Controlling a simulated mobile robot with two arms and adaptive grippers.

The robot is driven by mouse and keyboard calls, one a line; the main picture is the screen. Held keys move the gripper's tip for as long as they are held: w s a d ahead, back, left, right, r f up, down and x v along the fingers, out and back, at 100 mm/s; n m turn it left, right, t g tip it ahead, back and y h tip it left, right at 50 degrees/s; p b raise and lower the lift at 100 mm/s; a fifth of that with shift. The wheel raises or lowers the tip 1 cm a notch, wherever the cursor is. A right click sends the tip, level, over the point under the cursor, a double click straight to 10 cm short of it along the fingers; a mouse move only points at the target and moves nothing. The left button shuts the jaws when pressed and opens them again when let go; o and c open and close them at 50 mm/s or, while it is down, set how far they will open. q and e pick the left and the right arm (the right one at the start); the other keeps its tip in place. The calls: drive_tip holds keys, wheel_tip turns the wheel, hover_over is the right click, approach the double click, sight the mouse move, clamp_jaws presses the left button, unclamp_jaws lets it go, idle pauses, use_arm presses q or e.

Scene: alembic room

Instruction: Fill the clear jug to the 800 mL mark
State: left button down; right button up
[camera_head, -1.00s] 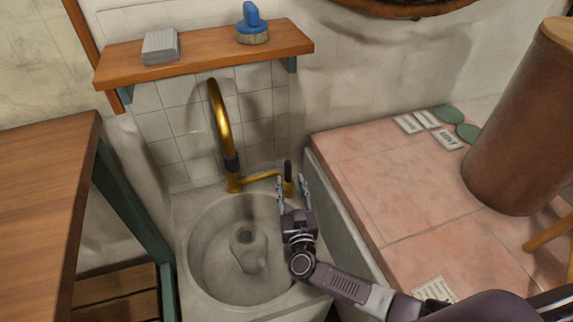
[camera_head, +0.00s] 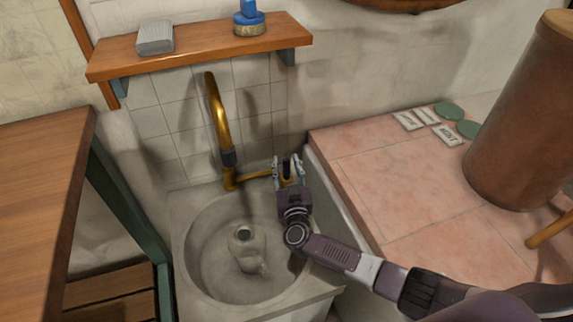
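The clear jug (camera_head: 252,252) stands in the round basin of the stone sink (camera_head: 185,240), under the brass tap (camera_head: 222,125). It looks grey and see-through; I cannot make out its marks or any water in it. No stream shows below the spout. The tap's side arm ends in a dark-topped lever (camera_head: 287,172) at the right. My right gripper (camera_head: 287,165) is open at the lever, one finger on each side of it. I cannot tell whether the fingers touch it. The gripper partly hides the lever. My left gripper is out of view.
A wooden shelf (camera_head: 200,52) above the tap holds a grey block (camera_head: 156,38) and a blue brush (camera_head: 249,20). A wooden table (camera_head: 40,190) stands left. A pink tiled counter (camera_head: 400,185) at right carries labels, green discs and a large brown cylinder (camera_head: 520,125).

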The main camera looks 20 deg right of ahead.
clamp_jaws()
